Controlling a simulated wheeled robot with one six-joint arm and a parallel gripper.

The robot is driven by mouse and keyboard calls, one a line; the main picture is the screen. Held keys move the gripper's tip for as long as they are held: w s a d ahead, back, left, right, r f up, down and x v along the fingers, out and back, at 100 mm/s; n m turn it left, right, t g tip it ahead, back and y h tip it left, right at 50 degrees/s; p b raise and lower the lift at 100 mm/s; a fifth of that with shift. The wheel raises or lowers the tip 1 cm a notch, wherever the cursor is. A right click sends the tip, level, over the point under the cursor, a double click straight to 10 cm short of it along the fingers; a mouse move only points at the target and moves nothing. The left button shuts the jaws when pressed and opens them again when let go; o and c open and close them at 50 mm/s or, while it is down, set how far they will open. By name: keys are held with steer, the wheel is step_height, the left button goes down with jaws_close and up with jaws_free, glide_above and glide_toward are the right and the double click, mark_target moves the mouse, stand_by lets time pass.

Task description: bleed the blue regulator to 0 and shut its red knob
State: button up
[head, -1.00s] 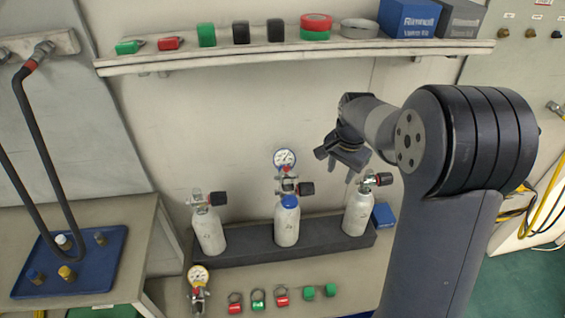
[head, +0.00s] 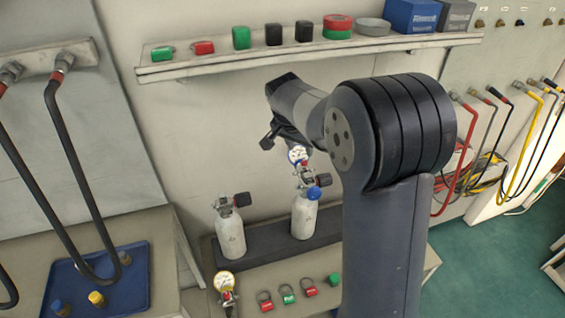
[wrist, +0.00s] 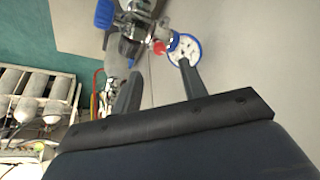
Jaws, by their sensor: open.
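The blue regulator sits on the middle grey bottle (head: 304,218). It has a blue hand knob (head: 314,193) and a blue-rimmed white gauge (head: 298,155). In the wrist view the blue knob (wrist: 104,13) is at the top, and the gauge (wrist: 184,50) is to its right. A small red knob (wrist: 159,48) shows between them, beside the gauge. The gauge reading is too small to tell. My gripper (wrist: 160,70) is open and empty, its fingers pointing toward the regulator, with the red knob ahead of the gap. In the head view my arm hides most of the gripper.
A left bottle (head: 230,238) with a black-knobbed valve stands on the dark rack. A yellow-rimmed gauge (head: 225,282) and several tags, such as a green tag (head: 289,298), lie in front. A shelf (head: 310,59) runs above. Hoses hang at both sides.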

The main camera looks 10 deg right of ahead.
mark_target(304, 162)
steer(key=shift+p+x, duration=0.8)
steer(key=shift+x, duration=3)
steer(key=shift+c, duration=0.5)
jaws_close()
